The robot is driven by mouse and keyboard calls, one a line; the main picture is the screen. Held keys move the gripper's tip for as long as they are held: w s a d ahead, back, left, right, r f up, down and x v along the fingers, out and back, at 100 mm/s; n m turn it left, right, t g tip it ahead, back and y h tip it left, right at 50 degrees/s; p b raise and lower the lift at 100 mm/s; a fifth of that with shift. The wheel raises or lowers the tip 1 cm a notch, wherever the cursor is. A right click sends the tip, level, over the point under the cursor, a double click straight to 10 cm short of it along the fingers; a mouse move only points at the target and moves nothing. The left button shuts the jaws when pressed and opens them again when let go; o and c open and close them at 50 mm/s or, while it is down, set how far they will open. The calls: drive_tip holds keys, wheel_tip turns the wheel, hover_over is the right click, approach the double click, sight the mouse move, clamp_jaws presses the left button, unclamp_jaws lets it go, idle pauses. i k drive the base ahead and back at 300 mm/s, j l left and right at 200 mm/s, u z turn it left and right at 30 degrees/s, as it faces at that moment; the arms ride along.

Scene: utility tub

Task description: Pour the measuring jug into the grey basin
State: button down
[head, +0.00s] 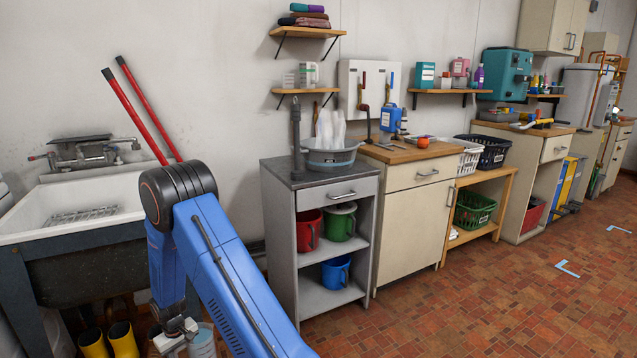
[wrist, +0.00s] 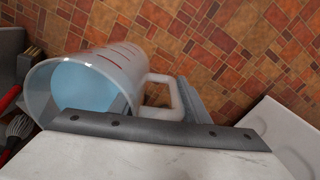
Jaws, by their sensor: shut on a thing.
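The measuring jug (wrist: 110,75) fills the left of the wrist view. It is clear, with red marks and a white handle, and holds light blue liquid. My gripper (wrist: 185,112) is shut on the jug's handle. In the head view my gripper (head: 178,336) is low at the bottom edge, in front of the sink, with part of the jug (head: 203,342) beside it; its lower end is cut off. The grey basin (head: 332,158) sits on the grey cabinet top to the right, well apart from and above the jug. The basin's inside is mostly hidden.
A white sink (head: 90,205) with a tap stands at the left. The grey cabinet (head: 325,188) holds red, green and blue containers on its shelves. A dark upright tool (head: 295,135) stands left of the basin. Yellow boots (head: 123,340) stand under the sink. Tiled floor (head: 480,310) is open at right.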

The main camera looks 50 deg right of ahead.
sight(329, 153)
drive_tip(key=k+l+z, duration=0.2)
drive_tip(key=l, duration=0.55)
drive_tip(key=k+l+z, duration=0.2)
drive_tip(key=l, duration=0.6)
drive_tip(key=k+l+z, duration=0.15)
drive_tip(key=l, duration=0.65)
drive_tip(key=l+z, duration=0.2)
drive_tip(key=l, duration=0.6)
